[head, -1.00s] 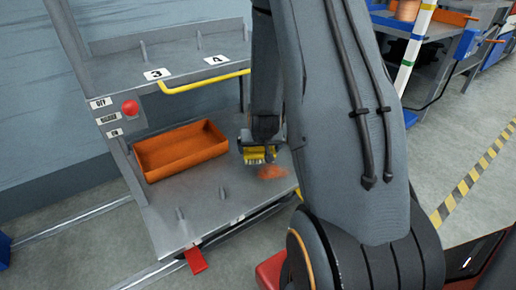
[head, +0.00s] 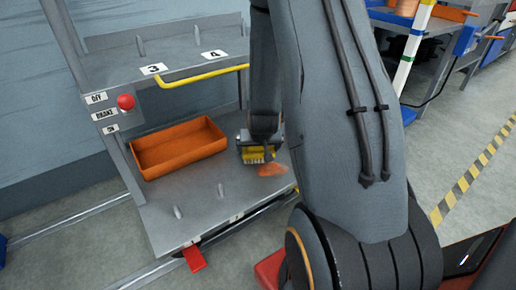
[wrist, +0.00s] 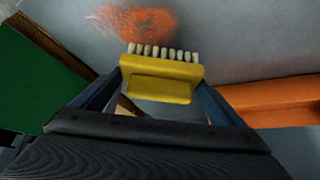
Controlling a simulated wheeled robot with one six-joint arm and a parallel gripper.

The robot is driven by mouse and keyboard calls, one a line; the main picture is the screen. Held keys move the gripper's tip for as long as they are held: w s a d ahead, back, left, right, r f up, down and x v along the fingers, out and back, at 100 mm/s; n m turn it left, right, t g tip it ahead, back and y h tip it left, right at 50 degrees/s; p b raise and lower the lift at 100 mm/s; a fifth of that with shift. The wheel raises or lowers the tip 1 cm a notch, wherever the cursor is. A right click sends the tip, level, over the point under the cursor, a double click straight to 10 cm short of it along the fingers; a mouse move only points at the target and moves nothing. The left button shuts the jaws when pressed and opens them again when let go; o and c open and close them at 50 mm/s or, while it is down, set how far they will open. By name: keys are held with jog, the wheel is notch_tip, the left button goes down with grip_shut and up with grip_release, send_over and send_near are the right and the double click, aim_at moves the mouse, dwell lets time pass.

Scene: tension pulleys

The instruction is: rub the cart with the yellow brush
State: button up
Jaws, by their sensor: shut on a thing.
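The yellow brush (head: 256,155) is held by my gripper (head: 259,145) over the lower shelf of the grey cart (head: 205,203). In the wrist view my gripper (wrist: 160,88) is shut on the yellow block of the brush (wrist: 160,78), one finger at each side. Its pale bristles point away from me. An orange-red patch (head: 272,169) marks the shelf, just right of and nearer than the brush in the head view. In the wrist view the patch (wrist: 140,22) lies just beyond the bristles. I cannot tell whether the bristles touch the shelf.
An orange bin (head: 180,149) sits on the lower shelf, left of the brush; it also shows in the wrist view (wrist: 270,102). The upper shelf (head: 165,60) with a yellow rail (head: 203,77) is above. A red button (head: 126,102) is on the left post.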

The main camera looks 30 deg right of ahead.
jog(key=shift+f+b, duration=0.3)
jog(key=shift+f, duration=0.55)
jog(key=shift+s+d+r+p, duration=0.15)
jog(key=shift+s+p, duration=0.8)
jog(key=shift+s, duration=0.65)
jog(key=shift+s+f+p, duration=0.2)
jog(key=shift+s+p, duration=0.65)
jog(key=shift+s, duration=1.25)
